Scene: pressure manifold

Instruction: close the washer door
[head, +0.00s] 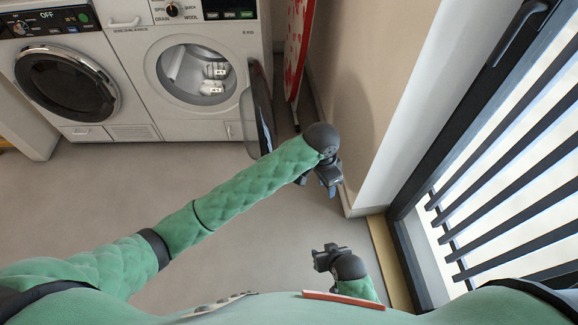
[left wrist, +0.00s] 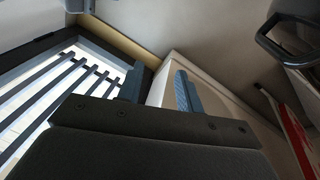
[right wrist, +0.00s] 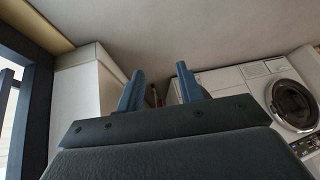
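The white washer (head: 199,85) at the back has its round door (head: 262,112) swung wide open to the right, seen nearly edge-on. White items with dark marks (head: 214,78) show inside its drum. My left gripper (head: 329,187) is in front of and to the right of the door, apart from it. Its two blue fingers (left wrist: 160,88) stand apart with nothing between them in the left wrist view. My right gripper (head: 323,257) is low, close to my body and far from the washer. Its fingers (right wrist: 160,86) are spread and empty in the right wrist view.
A second machine (head: 66,82) with its dark round door shut stands to the left. A red patterned board (head: 298,45) leans by the wall (head: 350,80) behind the open door. A slatted window (head: 505,170) is at the right. The floor (head: 90,185) in front is clear.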

